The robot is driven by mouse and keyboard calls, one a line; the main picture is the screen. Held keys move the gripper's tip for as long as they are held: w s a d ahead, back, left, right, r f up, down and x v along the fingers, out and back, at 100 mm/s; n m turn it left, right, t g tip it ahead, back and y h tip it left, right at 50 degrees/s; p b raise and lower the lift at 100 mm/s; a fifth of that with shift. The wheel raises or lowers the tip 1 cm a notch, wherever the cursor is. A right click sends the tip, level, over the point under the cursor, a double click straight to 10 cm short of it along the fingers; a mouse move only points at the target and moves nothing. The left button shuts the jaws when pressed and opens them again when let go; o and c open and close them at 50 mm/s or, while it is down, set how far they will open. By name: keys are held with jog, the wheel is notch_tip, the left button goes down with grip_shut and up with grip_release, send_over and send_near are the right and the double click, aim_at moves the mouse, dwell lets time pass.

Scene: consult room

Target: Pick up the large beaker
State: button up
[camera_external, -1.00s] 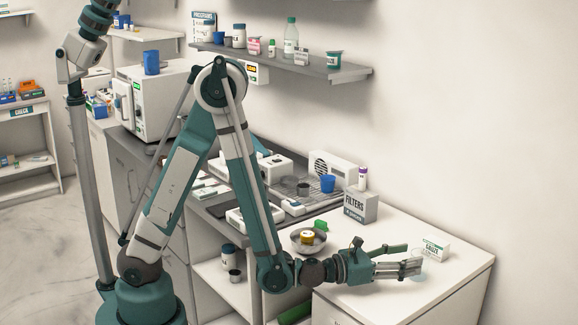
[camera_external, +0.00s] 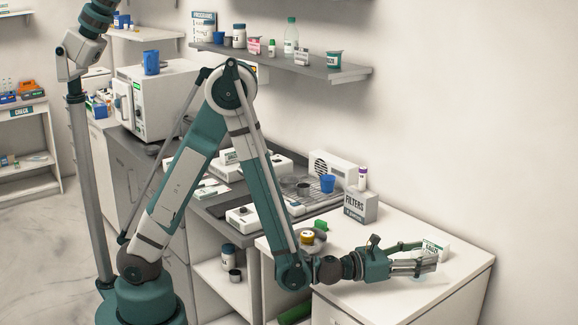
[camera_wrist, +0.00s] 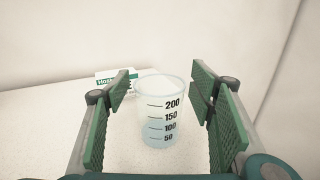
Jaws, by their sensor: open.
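The large beaker (camera_wrist: 160,112) is clear, with black marks up to 200 and a pale blue tint at its bottom. In the wrist view it stands upright, in the middle of the gap between my two green-padded fingers. My gripper (camera_wrist: 164,115) is open, with a gap visible between each finger pad and the beaker. In the external view my gripper (camera_external: 420,257) is low over the white counter at the right, with its fingers pointing right. There the beaker is mostly hidden by the fingers.
A white gauze box (camera_external: 436,247) stands just behind my gripper; a white and green box also shows in the wrist view (camera_wrist: 116,80). A filters box (camera_external: 360,206), a green item (camera_external: 320,226) and a bowl (camera_external: 310,240) lie farther left. The counter's right end (camera_external: 465,270) is clear.

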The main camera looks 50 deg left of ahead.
jog(key=shift+c, duration=0.3)
jog(key=c, duration=0.9)
jog(key=shift+o, duration=0.2)
jog(key=shift+r, duration=0.15)
notch_tip(320, 180, up, 10)
jog(key=p, duration=0.3)
dwell(0.6)
